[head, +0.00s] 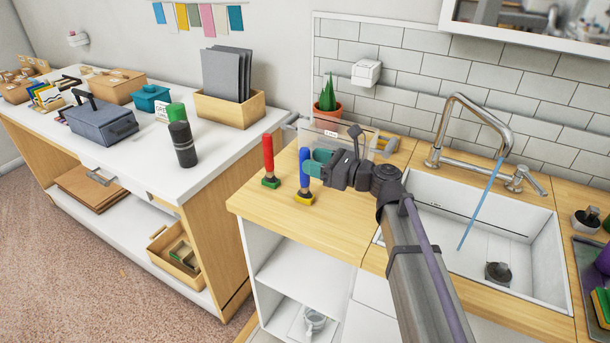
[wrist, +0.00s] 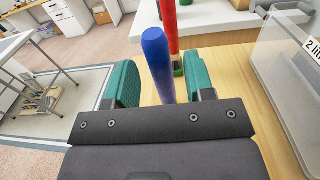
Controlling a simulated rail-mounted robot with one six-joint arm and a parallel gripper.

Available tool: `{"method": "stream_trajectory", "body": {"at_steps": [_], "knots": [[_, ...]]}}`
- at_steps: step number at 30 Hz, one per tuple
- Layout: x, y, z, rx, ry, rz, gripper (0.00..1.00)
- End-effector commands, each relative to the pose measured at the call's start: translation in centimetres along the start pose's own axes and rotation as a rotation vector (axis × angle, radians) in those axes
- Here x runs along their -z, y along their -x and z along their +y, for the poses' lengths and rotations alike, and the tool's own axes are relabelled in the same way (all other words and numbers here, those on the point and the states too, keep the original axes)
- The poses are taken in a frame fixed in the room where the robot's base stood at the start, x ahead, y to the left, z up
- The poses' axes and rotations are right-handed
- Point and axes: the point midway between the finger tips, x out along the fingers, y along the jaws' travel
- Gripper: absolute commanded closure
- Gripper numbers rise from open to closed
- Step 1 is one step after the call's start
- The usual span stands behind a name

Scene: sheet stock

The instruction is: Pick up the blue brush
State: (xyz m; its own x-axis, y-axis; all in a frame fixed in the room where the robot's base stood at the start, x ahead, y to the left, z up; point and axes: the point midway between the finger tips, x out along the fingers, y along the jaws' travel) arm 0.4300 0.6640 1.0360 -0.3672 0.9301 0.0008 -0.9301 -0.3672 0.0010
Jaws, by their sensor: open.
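The blue brush (head: 305,168) stands upright on the wooden counter near its front left edge, handle up, with a yellow and green foot. In the wrist view the blue handle (wrist: 157,60) rises between the two green fingers of my gripper (wrist: 161,85), closer to the left finger. My gripper also shows in the head view (head: 312,162), at the height of the handle. The fingers are apart, with a gap on the right side of the handle. The lower part of the brush is hidden behind my gripper's body in the wrist view.
A red brush (head: 268,155) stands upright just left of the blue one; it also shows beyond it in the wrist view (wrist: 170,25). A clear bin (head: 325,135) and a potted plant (head: 327,108) are behind my gripper. The sink (head: 480,225) lies to the right.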

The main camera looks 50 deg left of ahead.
Motion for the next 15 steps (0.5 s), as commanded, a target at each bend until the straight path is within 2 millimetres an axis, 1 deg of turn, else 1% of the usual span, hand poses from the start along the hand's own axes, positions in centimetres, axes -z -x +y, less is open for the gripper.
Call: {"method": "stream_trajectory", "body": {"at_steps": [7, 9, 14, 15], "knots": [[0.0, -4.3, 0.0, -0.003, 0.001, 0.0, 0.51], [0.0, -4.9, 0.1, -0.001, 0.001, 0.0, 0.51], [0.0, -4.9, 0.1, 0.0, 0.001, 0.0, 0.51], [0.0, -4.9, 0.1, 0.0, 0.001, 0.0, 0.53]]}}
